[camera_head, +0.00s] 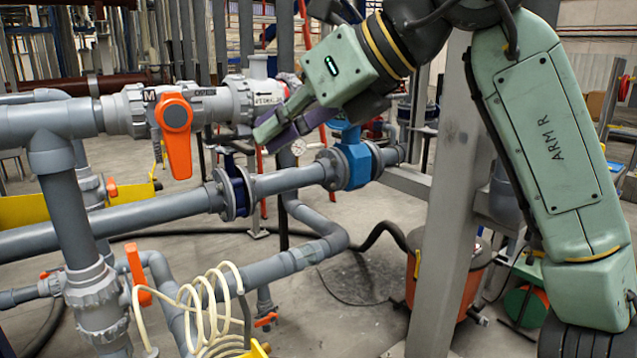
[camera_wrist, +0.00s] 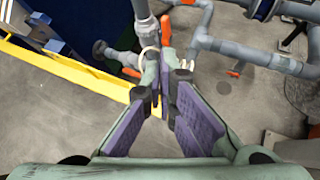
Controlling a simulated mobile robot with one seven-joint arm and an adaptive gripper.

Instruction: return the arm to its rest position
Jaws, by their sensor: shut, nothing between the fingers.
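My green arm (camera_head: 540,135) reaches in from the right and bends over at the top of the head view. My gripper (camera_head: 262,132) points left and down in front of the grey pipes, beside the blue valve (camera_head: 355,160). In the wrist view my gripper (camera_wrist: 160,95) shows green fingers with purple pads that meet towards the tips. It is shut and holds nothing. The orange valve handle (camera_head: 176,135) on the upper grey pipe hangs down, left of the fingertips and apart from them.
Grey pipes (camera_head: 120,222) cross the left half. A cream coiled hose (camera_head: 208,310) stands at the lower front. A grey post (camera_head: 452,200) rises behind my arm, with an orange bucket (camera_head: 468,285) behind it. A yellow bar (camera_wrist: 75,68) crosses the wrist view.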

